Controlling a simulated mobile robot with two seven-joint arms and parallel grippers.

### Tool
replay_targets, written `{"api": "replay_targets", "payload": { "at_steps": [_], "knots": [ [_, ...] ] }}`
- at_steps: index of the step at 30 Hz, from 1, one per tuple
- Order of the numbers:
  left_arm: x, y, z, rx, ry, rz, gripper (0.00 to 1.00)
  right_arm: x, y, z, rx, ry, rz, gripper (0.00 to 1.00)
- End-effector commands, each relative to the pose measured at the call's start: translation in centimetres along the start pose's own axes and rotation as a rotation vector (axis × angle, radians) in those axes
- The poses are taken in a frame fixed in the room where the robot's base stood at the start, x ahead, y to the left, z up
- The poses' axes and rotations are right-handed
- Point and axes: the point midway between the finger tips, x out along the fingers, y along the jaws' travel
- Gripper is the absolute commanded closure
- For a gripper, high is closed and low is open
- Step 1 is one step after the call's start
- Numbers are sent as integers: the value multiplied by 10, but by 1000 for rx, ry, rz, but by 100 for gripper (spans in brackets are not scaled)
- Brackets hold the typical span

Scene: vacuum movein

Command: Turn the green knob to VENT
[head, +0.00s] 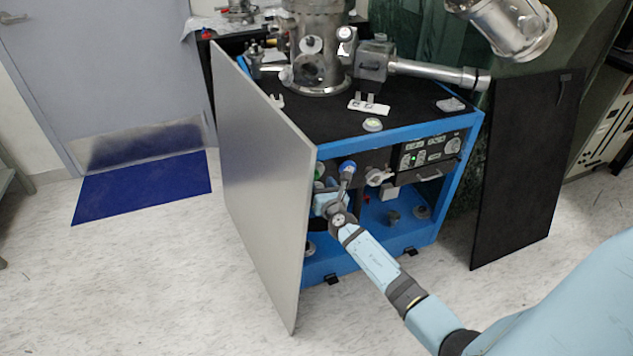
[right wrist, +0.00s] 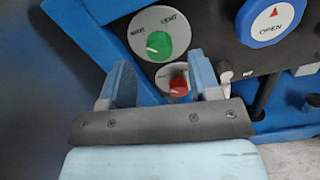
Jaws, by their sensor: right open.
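The green knob (right wrist: 159,46) sits on a round pale dial (right wrist: 146,24) in the right wrist view. The dial's upper right label reads VENT; the upper left label is too blurred to read. A small pale mark shows at the knob's left side, and I cannot tell its exact setting. My right gripper (right wrist: 162,78) is open, its two blue fingers apart just below the knob, with nothing visibly held. In the head view the right gripper (head: 329,196) is at the cabinet's open front, and the knob is mostly hidden there. My left gripper is not in view.
A red knob (right wrist: 180,88) shows between the fingers, below the green one. A blue OPEN knob (right wrist: 272,20) is to the right. A grey panel (head: 262,180) stands along the blue cabinet's left side. A black panel (head: 525,170) stands at right. The floor in front is clear.

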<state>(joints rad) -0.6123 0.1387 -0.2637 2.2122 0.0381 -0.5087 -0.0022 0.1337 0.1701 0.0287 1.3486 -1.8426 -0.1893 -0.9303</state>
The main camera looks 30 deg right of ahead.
Motion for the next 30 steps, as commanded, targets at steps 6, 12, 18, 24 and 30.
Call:
{"api": "replay_targets", "payload": {
  "at_steps": [6, 12, 18, 24, 30],
  "knots": [
    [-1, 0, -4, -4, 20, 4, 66, 26, 0, -1, 0, 0, 1, 43],
    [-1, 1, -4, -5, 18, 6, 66, 30, 0, 0, 1, 1, 1, 43],
    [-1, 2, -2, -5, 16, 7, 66, 30, 0, 0, 0, 0, 1, 50],
    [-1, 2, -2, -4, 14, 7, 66, 30, 0, 0, 0, 0, 1, 93],
    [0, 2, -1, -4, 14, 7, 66, 30, 0, 0, 9, 0, 1, 92]
  ]
}}
